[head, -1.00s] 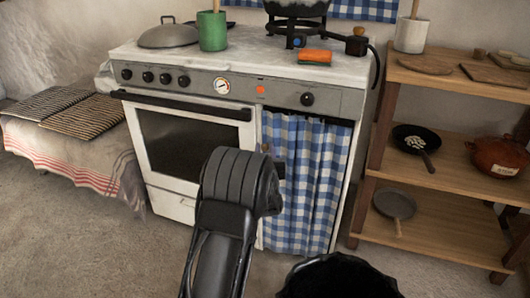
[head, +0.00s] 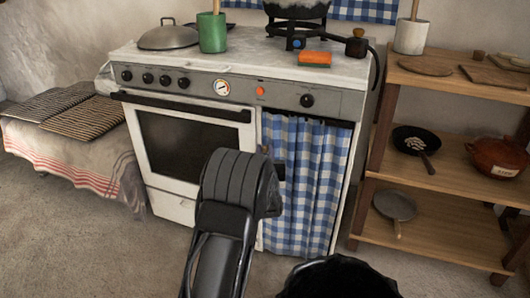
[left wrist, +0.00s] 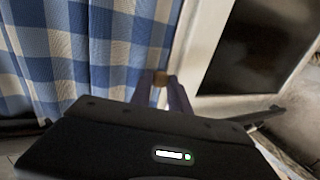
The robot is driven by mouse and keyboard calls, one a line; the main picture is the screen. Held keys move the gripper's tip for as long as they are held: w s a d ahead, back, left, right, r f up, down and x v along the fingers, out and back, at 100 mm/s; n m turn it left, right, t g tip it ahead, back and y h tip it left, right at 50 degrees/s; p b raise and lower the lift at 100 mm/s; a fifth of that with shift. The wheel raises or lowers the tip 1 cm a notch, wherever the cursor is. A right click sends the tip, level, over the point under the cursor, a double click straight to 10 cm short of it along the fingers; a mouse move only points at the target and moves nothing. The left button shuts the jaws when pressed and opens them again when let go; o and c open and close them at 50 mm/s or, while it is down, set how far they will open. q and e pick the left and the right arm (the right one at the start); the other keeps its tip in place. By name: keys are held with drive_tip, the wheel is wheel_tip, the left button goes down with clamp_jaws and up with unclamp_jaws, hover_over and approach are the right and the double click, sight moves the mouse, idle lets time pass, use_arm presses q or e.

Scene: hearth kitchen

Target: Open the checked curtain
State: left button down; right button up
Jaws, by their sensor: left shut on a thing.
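The blue-and-white checked curtain (head: 308,190) hangs closed across the opening at the right of the stove front. It also fills the left of the left wrist view (left wrist: 75,50). My left gripper (head: 266,151) is at the curtain's left edge, beside the oven door, partly hidden by my own arm. My right gripper is not in view.
The white stove (head: 180,208) stands behind the curtain's plane, with a green pot (head: 212,33) and orange block (head: 314,58) on top. A wooden shelf (head: 445,180) with pans stands close on the right. A bench (head: 75,150) is at left.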

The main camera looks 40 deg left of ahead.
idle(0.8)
use_arm(q)
drive_tip(key=w+d, duration=0.1)
drive_tip(key=d, duration=0.3)
drive_tip(key=w+d, duration=0.1)
drive_tip(key=d, duration=0.3)
drive_tip(key=w+d+p, duration=0.1)
drive_tip(key=w+d, duration=0.1)
drive_tip(key=d, duration=0.2)
drive_tip(key=shift+d, duration=0.25)
drive_tip(key=c, duration=1.6)
unclamp_jaws()
drive_tip(key=shift+o, duration=0.2)
drive_tip(key=p+v, duration=0.2)
drive_tip(key=v, duration=0.6)
